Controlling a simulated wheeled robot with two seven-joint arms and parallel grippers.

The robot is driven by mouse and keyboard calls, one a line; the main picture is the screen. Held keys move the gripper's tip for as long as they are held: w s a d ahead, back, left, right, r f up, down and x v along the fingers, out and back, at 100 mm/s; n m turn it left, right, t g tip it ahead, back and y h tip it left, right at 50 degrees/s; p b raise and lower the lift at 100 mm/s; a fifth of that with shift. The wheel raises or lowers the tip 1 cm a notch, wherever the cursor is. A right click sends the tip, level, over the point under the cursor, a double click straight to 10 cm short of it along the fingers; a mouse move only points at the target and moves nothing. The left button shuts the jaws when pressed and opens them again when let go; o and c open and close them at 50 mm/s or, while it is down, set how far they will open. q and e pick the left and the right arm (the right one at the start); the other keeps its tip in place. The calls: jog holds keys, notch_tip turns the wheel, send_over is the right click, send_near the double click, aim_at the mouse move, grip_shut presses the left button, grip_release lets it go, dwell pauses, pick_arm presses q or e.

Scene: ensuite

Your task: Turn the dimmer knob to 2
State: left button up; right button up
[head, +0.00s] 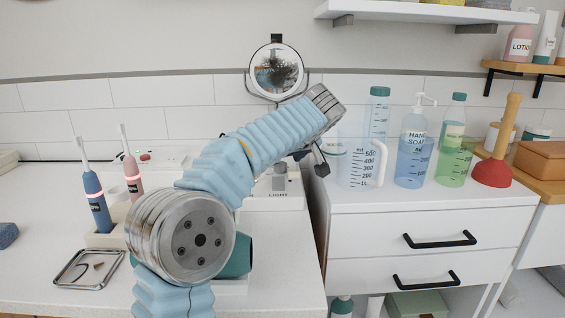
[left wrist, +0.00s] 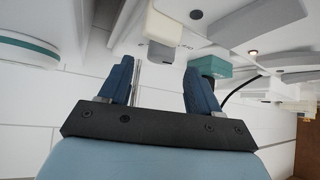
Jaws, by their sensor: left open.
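A white box labelled LIGHT (head: 275,202) stands at the right end of the white counter in the head view. A small grey part (head: 279,173), which looks like the dimmer knob, shows above the label. Its setting and scale cannot be read. My left gripper (head: 318,163) is just right of this part and partly hidden behind my arm; the two appear apart. In the left wrist view my left gripper (left wrist: 160,78) is open, with nothing between its two blue fingers. A pale block with a grey face shows beyond them; I cannot tell whether it is the knob. My right gripper is out of view.
A round mirror (head: 275,72) stands behind my arm. A clear measuring jug (head: 356,165), bottles and a red plunger (head: 493,172) stand on the cabinet to the right. Toothbrushes (head: 96,195) and a small metal tray (head: 88,270) are on the left of the counter.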

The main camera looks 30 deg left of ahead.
aim_at(281, 164)
pick_arm(q)
jog(key=shift+x, duration=1.8)
jog(key=shift+c, duration=0.2)
jog(key=c, duration=1)
